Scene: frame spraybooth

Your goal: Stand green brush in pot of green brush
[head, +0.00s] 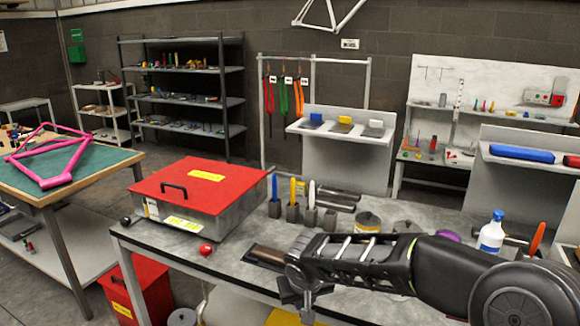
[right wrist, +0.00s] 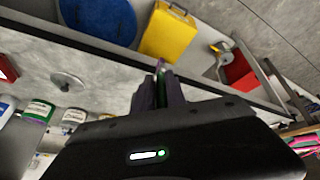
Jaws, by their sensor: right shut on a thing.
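Several small grey pots stand in a row on the grey workbench (head: 235,262) in the head view. A blue brush (head: 274,187), a yellow brush (head: 293,190) and a white brush (head: 311,193) stand upright in three of them. The right-hand pot (head: 329,220) shows no brush in it. My right gripper (head: 307,306) is at the bench's front edge, nearer than the pots and apart from them. In the right wrist view its fingers (right wrist: 160,92) are shut on a thin, partly green thing, apparently the green brush (right wrist: 162,72), mostly hidden. My left gripper is out of view.
A red-lidded metal box (head: 200,195) stands left of the pots, with a red round object (head: 206,249) before it. Tins (head: 367,222) and a blue-capped spray bottle (head: 491,233) stand to the right. My right arm hides part of the bench.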

